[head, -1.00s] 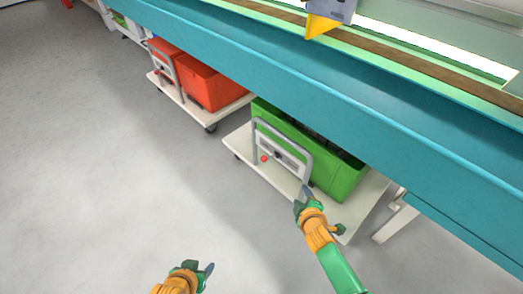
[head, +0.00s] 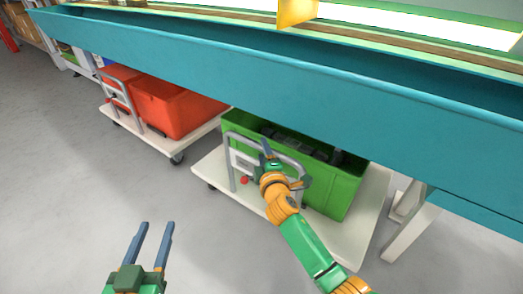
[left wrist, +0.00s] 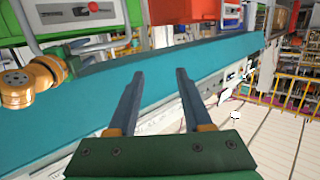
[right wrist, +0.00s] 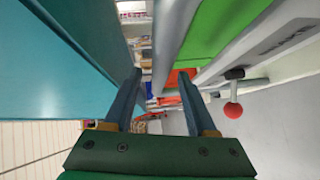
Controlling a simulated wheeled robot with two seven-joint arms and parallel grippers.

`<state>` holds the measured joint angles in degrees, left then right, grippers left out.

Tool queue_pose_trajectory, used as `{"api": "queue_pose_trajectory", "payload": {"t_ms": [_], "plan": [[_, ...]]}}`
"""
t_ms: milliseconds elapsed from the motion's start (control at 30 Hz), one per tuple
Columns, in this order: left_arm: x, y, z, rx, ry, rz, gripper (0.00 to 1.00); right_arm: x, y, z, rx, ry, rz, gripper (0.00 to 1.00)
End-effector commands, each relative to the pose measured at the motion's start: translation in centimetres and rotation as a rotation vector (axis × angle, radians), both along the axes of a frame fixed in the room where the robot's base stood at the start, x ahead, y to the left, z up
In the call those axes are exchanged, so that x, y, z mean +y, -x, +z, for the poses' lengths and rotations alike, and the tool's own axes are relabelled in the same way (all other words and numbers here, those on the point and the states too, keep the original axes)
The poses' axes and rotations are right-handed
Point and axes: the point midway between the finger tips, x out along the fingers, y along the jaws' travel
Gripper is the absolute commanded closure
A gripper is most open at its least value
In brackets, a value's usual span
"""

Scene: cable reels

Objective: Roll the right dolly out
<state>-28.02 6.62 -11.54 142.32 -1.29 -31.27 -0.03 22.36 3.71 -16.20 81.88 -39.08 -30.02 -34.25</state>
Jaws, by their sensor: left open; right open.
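The right dolly is a white platform (head: 375,215) with a grey tube handle (head: 233,170) and a green crate (head: 345,190) on it, partly under the teal bench. My right gripper (head: 285,165) is open at the handle's top bar. In the right wrist view its fingers (right wrist: 161,75) point toward the grey handle tube (right wrist: 175,40); I cannot tell whether they touch it. A red knob (right wrist: 232,111) shows beside the handle. My left gripper (head: 155,225) is open and empty over the floor, left of the dolly. Its open fingers also show in the left wrist view (left wrist: 160,74).
The teal bench edge (head: 200,55) overhangs the dollies. Another white dolly (head: 140,132) with red crates (head: 175,107) stands to the left. A white bench leg (head: 408,225) is close to the right of the dolly. The grey floor in front (head: 60,200) is clear.

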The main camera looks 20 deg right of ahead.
Motion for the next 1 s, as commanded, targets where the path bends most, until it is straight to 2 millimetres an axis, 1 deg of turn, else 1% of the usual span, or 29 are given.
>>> {"api": "queue_pose_trajectory", "payload": {"t_ms": [167, 300, 400, 500, 600, 867, 967, 1000], "plan": [[-0.6, -0.2, 3.9, -0.215, 0.045, -0.017, 0.5, -0.1, -1.1, -0.4, 0.0, 0.0, -0.001, 0.43], [-1.0, 0.3, 7.1, -0.38, 0.083, -0.031, 0.5, -0.2, -1.9, -0.5, 0.0, 0.0, -0.001, 0.43], [-1.1, 0.9, 8.9, -0.476, 0.105, -0.04, 0.5, -0.3, -2.3, -0.5, 0.0, 0.0, -0.001, 0.43], [-1.2, 1.4, 10.2, -0.541, 0.12, -0.044, 0.5, -0.3, -2.6, -0.5, 0.001, -0.001, -0.001, 0.43], [-1.2, 1.7, 10.8, -0.576, 0.128, -0.048, 0.5, -0.3, -2.7, -0.5, 0.001, -0.001, 0.0, 0.43], [-1.2, 1.8, 11.1, -0.588, 0.13, -0.049, 0.5, -0.3, -2.8, -0.4, 0.001, -0.001, -0.001, 0.43], [-1.2, 1.8, 11.1, -0.587, 0.13, -0.048, 0.5, -0.3, -2.8, -0.4, 0.001, -0.001, -0.001, 0.67], [-1.2, 1.8, 11.1, -0.586, 0.13, -0.048, 0.5, -0.3, -2.8, -0.4, 0.001, -0.001, -0.001, 0.78]]}}
